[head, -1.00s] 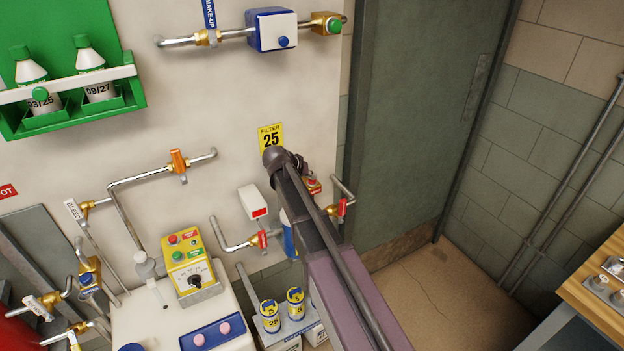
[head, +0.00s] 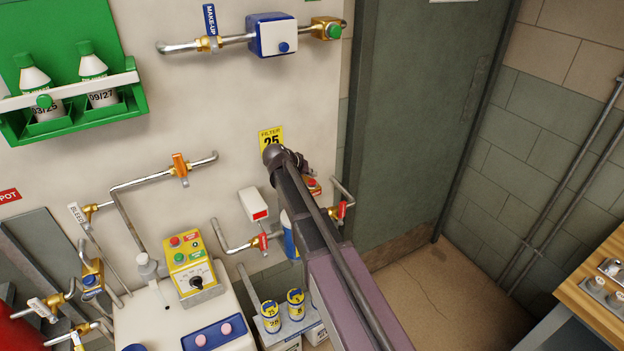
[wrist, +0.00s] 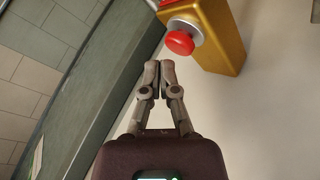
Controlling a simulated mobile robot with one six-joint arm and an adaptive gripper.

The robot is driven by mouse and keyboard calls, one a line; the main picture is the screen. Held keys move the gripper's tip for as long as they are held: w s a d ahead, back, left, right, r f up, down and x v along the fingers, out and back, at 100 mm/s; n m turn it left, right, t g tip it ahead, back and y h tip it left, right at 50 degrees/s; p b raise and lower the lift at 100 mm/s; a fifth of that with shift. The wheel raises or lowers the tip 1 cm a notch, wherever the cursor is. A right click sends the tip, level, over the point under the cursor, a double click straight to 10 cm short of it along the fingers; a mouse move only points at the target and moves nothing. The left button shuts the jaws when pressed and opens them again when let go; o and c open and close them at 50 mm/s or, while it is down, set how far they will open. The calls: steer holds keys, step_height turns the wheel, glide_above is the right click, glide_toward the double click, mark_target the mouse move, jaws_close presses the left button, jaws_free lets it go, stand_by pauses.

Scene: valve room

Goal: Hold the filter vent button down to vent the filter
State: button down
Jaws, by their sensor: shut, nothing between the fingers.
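The red round vent button (wrist: 180,42) sits in a silver collar on a brass block (wrist: 219,50) in the wrist view. My gripper (wrist: 160,68) is shut and empty, its fingertips just below and left of the button in the picture. A small gap shows between the tips and the button, and nothing shows it pressed. In the head view the red button (head: 312,185) shows small beside my arm, below the yellow filter sign (head: 271,138). My arm hides part of the block and filter there, and my fingertips are hard to make out.
A white box with a red mark (head: 253,204) and a red-handled valve (head: 263,241) are left of my arm. Another red-handled valve (head: 342,210) is close on its right. The grey door (head: 420,120) stands further right. Open floor (head: 450,290) lies below it.

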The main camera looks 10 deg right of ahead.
mark_target(312, 182)
steer(key=shift+r, duration=0.1)
stand_by(0.3)
steer(key=shift+r+p, duration=2.5)
steer(key=shift+p, duration=0.05)
steer(key=shift+s, duration=0.1)
steer(key=s+f+n+g+y, duration=0.1)
steer(key=s+y, duration=0.3)
steer(key=s, duration=1)
steer(key=s+f+n+g+y, duration=0.2)
steer(key=s+f+g+y, duration=0.1)
steer(key=s, duration=1.1)
steer(key=shift+s+d+f+g+y, duration=0.15)
steer(key=shift+s+f+g+y, duration=0.25)
steer(key=shift+f, duration=0.45)
steer(key=shift+w, duration=0.15)
